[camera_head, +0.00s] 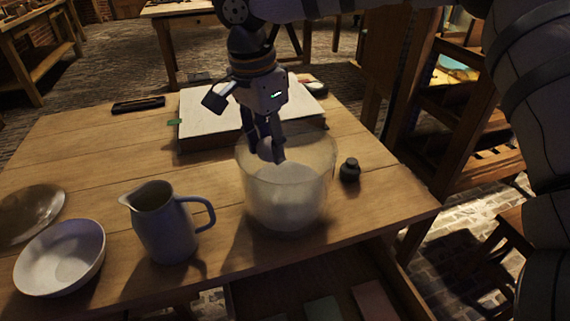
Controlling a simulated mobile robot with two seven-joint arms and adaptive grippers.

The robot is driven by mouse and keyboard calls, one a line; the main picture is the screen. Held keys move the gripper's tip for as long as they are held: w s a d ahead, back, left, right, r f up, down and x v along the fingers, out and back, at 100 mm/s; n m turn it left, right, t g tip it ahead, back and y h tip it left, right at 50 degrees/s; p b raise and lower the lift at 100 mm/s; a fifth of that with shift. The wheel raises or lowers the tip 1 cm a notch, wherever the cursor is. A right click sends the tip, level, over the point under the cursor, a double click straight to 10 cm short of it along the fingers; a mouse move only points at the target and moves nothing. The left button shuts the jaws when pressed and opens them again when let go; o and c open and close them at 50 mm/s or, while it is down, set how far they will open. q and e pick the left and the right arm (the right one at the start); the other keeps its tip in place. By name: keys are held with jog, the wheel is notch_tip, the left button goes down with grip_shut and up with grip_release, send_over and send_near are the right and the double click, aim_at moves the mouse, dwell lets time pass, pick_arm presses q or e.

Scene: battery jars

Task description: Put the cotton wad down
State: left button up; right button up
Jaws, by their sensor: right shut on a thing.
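My right gripper (266,153) points down at the mouth of a large glass jar (310,186). It is shut on a small pale cotton wad (265,146), mostly hidden between the fingers. The fingertips and wad appear inside the jar's upper part, behind its near wall, above a whitish area low in the jar. I cannot tell whether the wad touches the jar. The jar stands upright on the wooden table (105,150). My left gripper is not in view.
A blue-grey jug (165,228) stands left of the jar, with a white bowl (62,257) and a brown plate (28,212) farther left. A small dark bottle (349,170) stands right. A large pale book or board (205,118) lies behind. An open drawer (290,290) is below the front edge.

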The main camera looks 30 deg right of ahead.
send_over(288, 176)
jog(key=a, duration=0.2)
jog(key=f, duration=0.5)
jog(key=shift+s+d, duration=0.15)
jog(key=shift+s, duration=0.2)
jog(key=f, duration=0.3)
jog(key=d+f, duration=0.1)
jog(key=shift+w+d+f+b, duration=0.1)
jog(key=shift+w+f+b, duration=0.1)
jog(key=shift+w+b, duration=0.15)
jog(key=shift+f, duration=0.15)
jog(key=o, duration=1)
jog(key=r, duration=0.4)
jog(key=a+r, duration=0.1)
jog(key=r, duration=0.7)
jog(key=shift+s+a+r+p, duration=0.1)
jog(key=shift+s+a+p, duration=0.05)
jog(key=shift+a+p, duration=0.15)
